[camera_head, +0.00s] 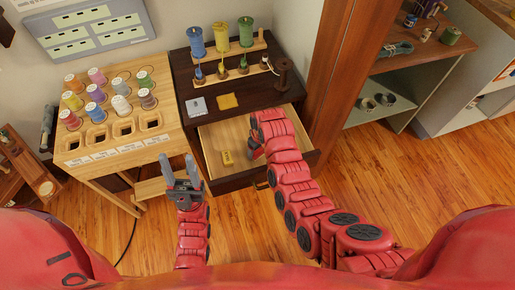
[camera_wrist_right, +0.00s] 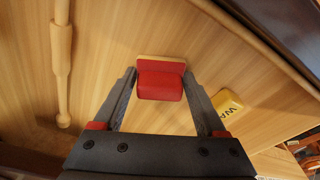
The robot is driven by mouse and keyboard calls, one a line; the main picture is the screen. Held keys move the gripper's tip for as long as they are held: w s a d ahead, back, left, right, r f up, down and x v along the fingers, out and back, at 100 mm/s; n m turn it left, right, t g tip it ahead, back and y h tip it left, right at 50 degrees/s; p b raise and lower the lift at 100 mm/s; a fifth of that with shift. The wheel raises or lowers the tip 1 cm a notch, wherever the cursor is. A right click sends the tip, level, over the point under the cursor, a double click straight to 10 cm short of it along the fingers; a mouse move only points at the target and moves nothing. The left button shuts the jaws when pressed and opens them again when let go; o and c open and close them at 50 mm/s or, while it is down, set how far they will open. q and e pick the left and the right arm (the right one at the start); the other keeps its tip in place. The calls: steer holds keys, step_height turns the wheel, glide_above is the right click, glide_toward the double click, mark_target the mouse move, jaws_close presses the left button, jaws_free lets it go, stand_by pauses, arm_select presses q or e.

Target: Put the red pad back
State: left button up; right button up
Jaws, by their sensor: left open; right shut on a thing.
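The red pad (camera_wrist_right: 160,86), a small red block with a pale yellowish edge, is between the fingers of my right gripper (camera_wrist_right: 158,76) in the right wrist view. My right gripper is shut on it, inside the open drawer (camera_head: 212,139). In the head view my right arm hides the pad. My left gripper (camera_head: 181,168) is open and empty, beside the front right corner of the spool table, left of the drawer.
A yellow lettered block (camera_head: 227,158) lies in the drawer, also in the right wrist view (camera_wrist_right: 227,104). A turned wooden rod (camera_wrist_right: 62,60) is at left there. On the dark cabinet (camera_head: 185,75) are a yellow pad (camera_head: 228,101) and a grey pad (camera_head: 197,106).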

steer(key=shift+f, duration=0.1)
steer(key=o, duration=1.2)
steer(key=shift+o, duration=0.2)
